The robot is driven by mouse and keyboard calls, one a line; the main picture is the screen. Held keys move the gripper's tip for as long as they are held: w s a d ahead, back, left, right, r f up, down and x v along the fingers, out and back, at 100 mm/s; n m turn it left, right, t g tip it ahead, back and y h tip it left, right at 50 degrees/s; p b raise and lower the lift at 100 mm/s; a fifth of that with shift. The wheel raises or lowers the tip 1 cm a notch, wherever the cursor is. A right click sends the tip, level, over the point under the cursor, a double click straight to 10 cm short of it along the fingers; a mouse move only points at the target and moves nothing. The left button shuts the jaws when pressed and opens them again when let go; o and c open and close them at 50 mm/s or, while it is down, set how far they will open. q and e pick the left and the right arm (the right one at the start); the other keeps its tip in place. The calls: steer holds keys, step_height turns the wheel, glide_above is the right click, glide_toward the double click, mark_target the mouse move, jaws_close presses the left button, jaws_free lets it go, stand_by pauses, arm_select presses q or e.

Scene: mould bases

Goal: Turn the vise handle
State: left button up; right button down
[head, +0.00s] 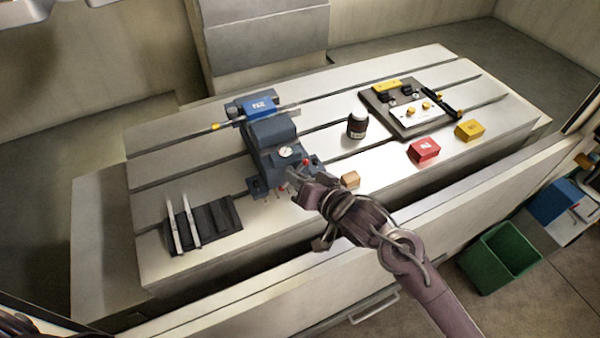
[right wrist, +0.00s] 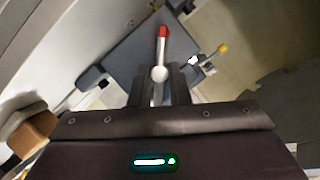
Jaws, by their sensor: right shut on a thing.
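The blue-grey vise (head: 272,135) stands on the slotted machine table, with a dial on its near part. Its handle (right wrist: 162,48) is a metal bar with a red end, seen upright in the right wrist view. A red end also shows beside the vise in the head view. My right gripper (head: 293,181) is at the near end of the vise. In the right wrist view its fingers (right wrist: 160,84) are shut on the handle, one on each side. The handle's lower part is hidden between the fingers.
A blue block (head: 261,106) sits in the vise jaws. A small wooden block (head: 350,179) lies right of my gripper. Nearby are a dark bottle (head: 357,125), a red block (head: 424,149), a yellow block (head: 469,130), a fixture plate (head: 378,103) and a dark mat (head: 220,214) with metal bars.

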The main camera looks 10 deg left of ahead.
steer(key=shift+s+a+r+n+h+p, duration=0.1)
steer(key=shift+s+a+n+h+p, duration=0.1)
steer(key=shift+n+h, duration=0.25)
steer(key=shift+s+a+n+h+p, duration=0.1)
steer(key=shift+n+h+p, duration=0.15)
steer(key=shift+n, duration=0.4)
steer(key=c, duration=0.8)
jaws_free()
steer(key=shift+a+t, duration=0.15)
steer(key=shift+t, duration=0.15)
steer(key=shift+w+d, duration=0.15)
steer(key=shift+d, duration=0.05)
steer(key=shift+s+d, duration=0.3)
steer(key=shift+s, duration=0.1)
steer(key=b+v, duration=0.1)
steer(key=v, duration=0.5)
steer(key=shift+s+d+r, duration=0.25)
steer(key=shift+r, duration=0.05)
